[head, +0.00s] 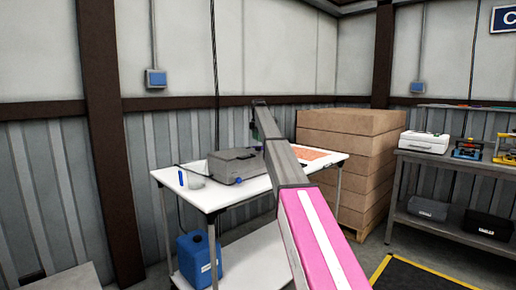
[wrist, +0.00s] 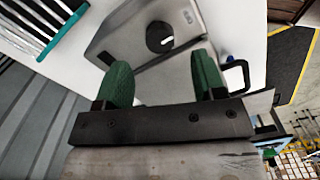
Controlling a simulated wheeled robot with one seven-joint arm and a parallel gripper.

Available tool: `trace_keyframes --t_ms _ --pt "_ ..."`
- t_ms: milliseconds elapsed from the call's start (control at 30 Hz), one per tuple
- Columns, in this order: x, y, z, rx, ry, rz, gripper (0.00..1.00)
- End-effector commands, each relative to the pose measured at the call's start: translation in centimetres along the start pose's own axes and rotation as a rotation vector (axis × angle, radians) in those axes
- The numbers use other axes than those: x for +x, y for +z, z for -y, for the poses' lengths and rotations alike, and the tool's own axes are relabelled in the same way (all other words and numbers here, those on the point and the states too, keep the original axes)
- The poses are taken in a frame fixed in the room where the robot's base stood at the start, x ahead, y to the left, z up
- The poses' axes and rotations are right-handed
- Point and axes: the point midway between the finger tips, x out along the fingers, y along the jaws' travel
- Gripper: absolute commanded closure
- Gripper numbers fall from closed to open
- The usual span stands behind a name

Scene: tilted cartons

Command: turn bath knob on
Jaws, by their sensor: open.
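The bath is a grey metal box (head: 237,163) on a white table (head: 218,199) in the head view. In the wrist view the bath (wrist: 120,38) shows a round black knob (wrist: 160,37) with a pale mark on its face. My gripper (wrist: 163,66) has two green fingers, spread apart with nothing between them. The knob appears just beyond the gap between the fingertips, and I see no finger touching it. In the head view my arm crosses in front of the table, and the knob cannot be made out there.
A blue canister (head: 198,259) stands on the table's lower shelf. Stacked cartons (head: 346,170) stand behind the table on the right. A grey shelf (head: 450,167) with devices is further right. A teal-edged rack (wrist: 62,32) lies near the bath in the wrist view.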

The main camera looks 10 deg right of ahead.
Motion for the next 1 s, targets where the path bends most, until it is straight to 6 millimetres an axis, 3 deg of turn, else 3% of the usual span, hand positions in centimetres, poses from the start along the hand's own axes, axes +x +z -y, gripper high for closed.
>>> trace_keyframes --t_ms 100,300,633,700,800,1000 --pt "2.4 0.0 0.1 0.000 -0.001 0.000 0.37" --pt "4.8 0.0 0.0 0.000 0.000 0.000 0.37" --pt "5.3 0.0 0.0 0.000 0.000 0.000 0.37" --pt "5.3 0.0 0.0 0.000 0.000 0.000 0.59" --pt "5.3 0.0 0.0 0.000 0.000 0.000 0.86" --pt "5.3 0.0 0.0 0.005 0.000 0.000 0.86"
